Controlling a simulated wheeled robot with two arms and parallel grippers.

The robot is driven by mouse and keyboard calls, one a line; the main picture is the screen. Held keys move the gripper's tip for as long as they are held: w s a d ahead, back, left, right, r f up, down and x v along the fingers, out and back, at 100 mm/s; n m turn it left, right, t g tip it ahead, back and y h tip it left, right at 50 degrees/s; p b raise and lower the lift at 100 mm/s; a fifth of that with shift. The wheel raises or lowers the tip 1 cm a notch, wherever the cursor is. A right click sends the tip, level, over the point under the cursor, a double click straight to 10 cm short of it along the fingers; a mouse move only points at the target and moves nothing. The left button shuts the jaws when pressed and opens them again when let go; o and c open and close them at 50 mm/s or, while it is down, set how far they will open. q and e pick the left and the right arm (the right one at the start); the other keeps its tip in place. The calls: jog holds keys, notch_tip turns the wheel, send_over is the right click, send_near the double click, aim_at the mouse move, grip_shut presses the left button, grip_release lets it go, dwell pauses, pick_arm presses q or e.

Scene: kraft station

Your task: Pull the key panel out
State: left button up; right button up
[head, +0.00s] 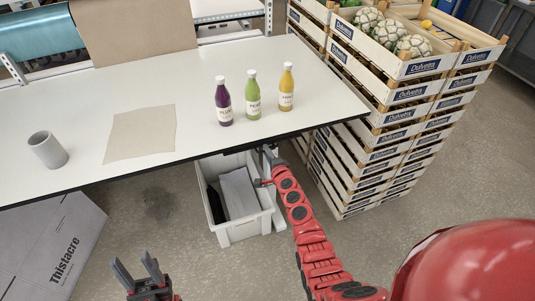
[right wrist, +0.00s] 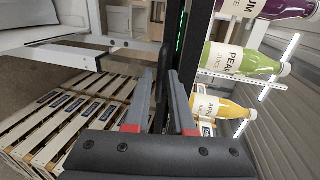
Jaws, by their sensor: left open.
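A dark upright strip with a line of green lights (right wrist: 181,32) shows in the right wrist view, beside the black table edge. It may be part of the key panel, but I cannot tell for sure. A thin dark piece (right wrist: 163,62) lies between the fingertips of my right gripper (right wrist: 162,78). I cannot tell whether the fingers press on it. In the head view my right gripper (head: 267,163) is at the front edge of the table, partly hidden below it. My left gripper (head: 138,268) is open and empty, low in front of the table.
The white table (head: 190,150) holds purple (head: 223,105), green (head: 253,98) and yellow (head: 286,90) bottles, a grey cup (head: 47,150) and a beige sheet (head: 140,134). A grey bin (head: 243,230) stands below. Stacked crates (head: 390,125) stand right; a cardboard box (head: 60,240) left.

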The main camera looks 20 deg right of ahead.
jog(key=shift+c, duration=0.3)
grip_shut()
jog(key=shift+s, duration=0.1)
dwell(1.0)
